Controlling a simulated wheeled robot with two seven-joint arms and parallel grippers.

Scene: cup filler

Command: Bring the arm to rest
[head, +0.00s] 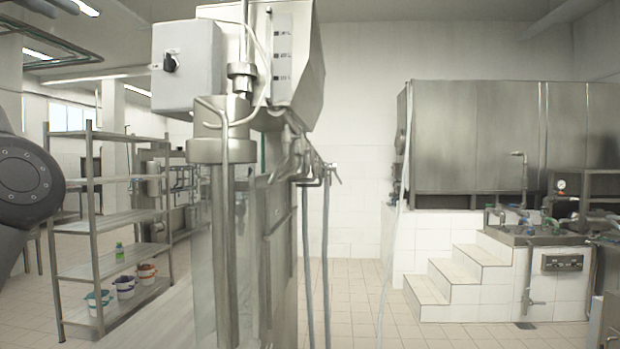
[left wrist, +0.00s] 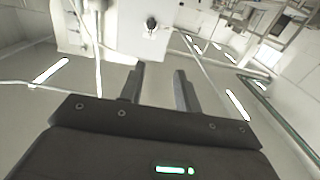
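My left gripper (left wrist: 158,88) shows in the left wrist view with its two dark fingers apart and nothing between them. The wrist view is tilted, with ceiling lights and part of the machine behind the fingers. In the head view only a dark round joint of my left arm shows at the left edge, and the gripper itself is out of that view. My right arm and gripper are in neither view. The steel filling machine (head: 240,150) stands upright in front of me, with a grey control box (head: 187,56) and a black knob on it.
A metal shelf rack (head: 98,215) stands at the left, with several small buckets (head: 123,287) and a green bottle (head: 119,252). White tiled steps (head: 455,280) lead to a large steel tank (head: 475,135) at the right. Tiled floor (head: 350,300) is open between machine and steps.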

